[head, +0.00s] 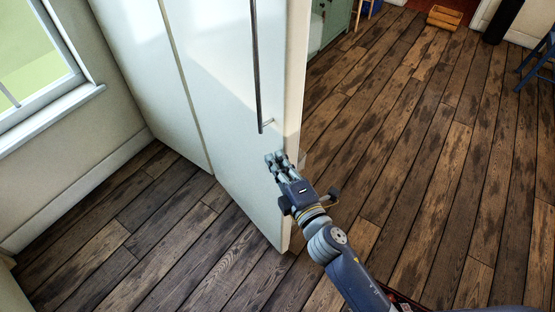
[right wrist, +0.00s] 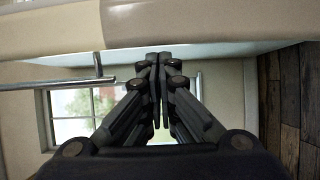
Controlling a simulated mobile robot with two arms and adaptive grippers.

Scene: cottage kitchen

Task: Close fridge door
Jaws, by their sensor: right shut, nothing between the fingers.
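The white fridge door (head: 225,95) stands open in the head view, swung out from the white fridge body (head: 150,70). A long dark vertical handle (head: 257,75) runs down its face. My right gripper (head: 276,158) is shut and empty, with its fingertips at the door's face near its free edge, below the handle's lower end. In the right wrist view the shut fingers (right wrist: 158,60) point at the pale door (right wrist: 200,22), and the handle (right wrist: 60,85) shows at the left. I cannot tell whether the fingertips touch the door. My left gripper is not in view.
A window (head: 35,60) and wall are at the left. The wooden floor (head: 400,130) is clear on the right. A green cabinet (head: 335,20) stands behind the door, a wooden crate (head: 444,17) lies far off, and a blue chair (head: 540,60) is at the right edge.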

